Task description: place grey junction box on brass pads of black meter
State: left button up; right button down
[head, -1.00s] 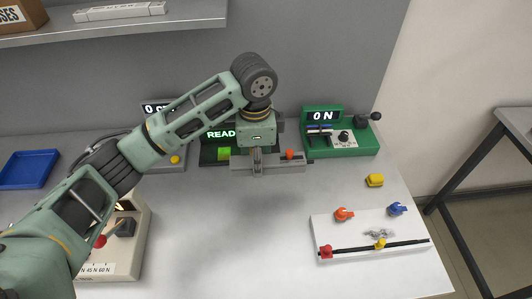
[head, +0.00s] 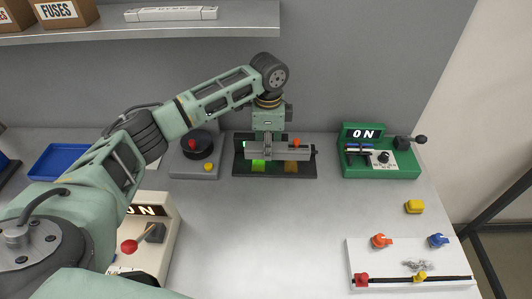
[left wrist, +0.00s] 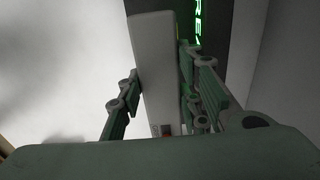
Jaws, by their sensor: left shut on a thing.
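The grey junction box (head: 292,151) is a long grey bar with an orange part near its right end. My left gripper (head: 266,148) is shut on it and holds it level over the black meter (head: 240,171). In the left wrist view the box (left wrist: 158,70) stands between the two fingers. The meter's green-lit display (left wrist: 197,20) shows partly behind it there. In the head view a green-lit pad (head: 257,166) and a brass pad (head: 291,168) show below the box. The arm and box hide most of the display. I cannot tell whether the box touches the pads. My right gripper is not in view.
A grey unit (head: 195,170) with a black dial stands left of the meter. A green unit (head: 380,170) reading ON stands to the right. The table's middle is clear.

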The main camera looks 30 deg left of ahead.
pick_arm(q)
jog(key=shift+a+f, duration=0.15)
jog(key=shift+a, duration=0.2)
jog(key=shift+f, duration=0.3)
notch_tip(320, 180, down, 4)
jog(key=shift+r+p, duration=0.2)
jog(key=shift+p, duration=0.35)
jog(key=o, duration=1)
jog(key=shift+f, duration=0.1)
jog(key=shift+c, duration=0.2)
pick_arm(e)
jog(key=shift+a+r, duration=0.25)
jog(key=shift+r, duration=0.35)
pick_arm(q)
notch_tip(320, 180, up, 7)
jog(key=shift+r+b, duration=0.1)
jog(key=shift+b, duration=0.6)
jog(key=shift+r, duration=0.3)
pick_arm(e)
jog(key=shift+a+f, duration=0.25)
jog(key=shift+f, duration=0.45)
